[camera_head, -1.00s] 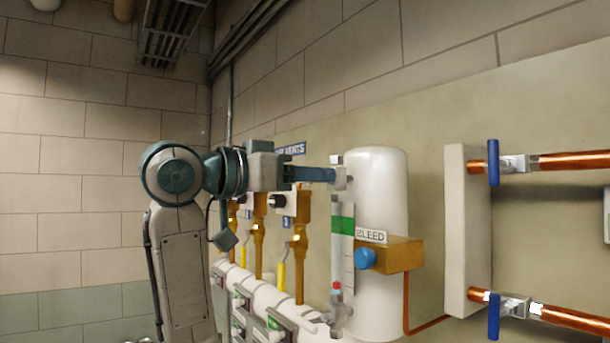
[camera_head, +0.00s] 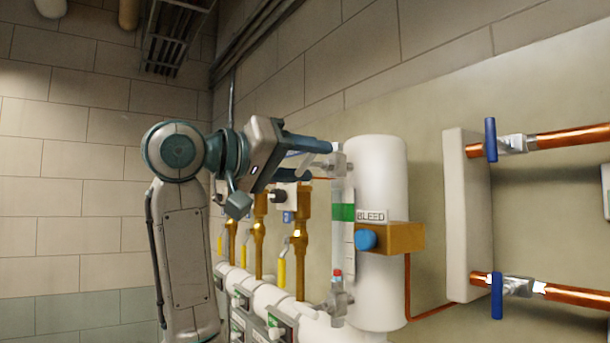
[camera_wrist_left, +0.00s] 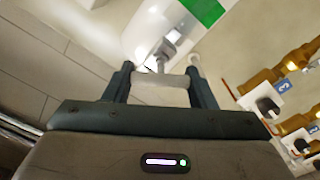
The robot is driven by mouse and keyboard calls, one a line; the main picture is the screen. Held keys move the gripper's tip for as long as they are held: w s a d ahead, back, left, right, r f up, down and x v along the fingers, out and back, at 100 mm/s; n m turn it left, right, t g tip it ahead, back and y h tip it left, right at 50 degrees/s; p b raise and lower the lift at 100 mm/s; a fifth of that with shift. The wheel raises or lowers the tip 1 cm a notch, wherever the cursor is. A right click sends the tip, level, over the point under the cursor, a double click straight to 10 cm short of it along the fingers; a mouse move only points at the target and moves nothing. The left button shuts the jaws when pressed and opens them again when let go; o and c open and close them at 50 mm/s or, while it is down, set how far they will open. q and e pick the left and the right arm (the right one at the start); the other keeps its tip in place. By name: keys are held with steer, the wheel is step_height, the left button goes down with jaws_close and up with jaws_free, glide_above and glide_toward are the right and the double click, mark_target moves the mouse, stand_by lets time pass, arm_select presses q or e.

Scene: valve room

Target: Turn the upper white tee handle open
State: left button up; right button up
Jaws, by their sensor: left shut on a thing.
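The upper white tee handle (camera_wrist_left: 160,88) lies crosswise between the two fingers of my left gripper (camera_wrist_left: 160,74) in the left wrist view. The fingers are shut on it. In the head view my left gripper (camera_head: 318,160) is tilted, one finger above the other, at the upper metal valve (camera_head: 339,163). This valve sits at the top of the sight gauge (camera_head: 343,212) with a green band, beside the white tank (camera_head: 378,280). The handle is partly hidden by the fingers in the head view. My right gripper is not in view.
A lower valve (camera_head: 337,300) with a red tip sits below the gauge. A brass block (camera_head: 400,238) with a blue knob (camera_head: 366,239) is under the BLEED sign. Brass vent valves (camera_head: 302,232) stand close behind my gripper. Blue-handled valves (camera_head: 491,140) are at the right.

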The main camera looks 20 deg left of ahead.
arm_select(q)
steer(key=n+b, duration=0.3)
steer(key=shift+f+n, duration=0.25)
steer(key=shift+n, duration=0.15)
steer(key=n+b, duration=0.3)
steer(key=shift+a+n, duration=0.1)
steer(key=shift+n, duration=0.2)
steer(key=n+b, duration=0.2)
steer(key=n, duration=0.1)
steer(key=shift+b, duration=0.4)
steer(key=shift+n+b, duration=0.3)
steer(key=shift+n, duration=0.1)
steer(key=o, duration=1)
steer(key=shift+w, duration=0.1)
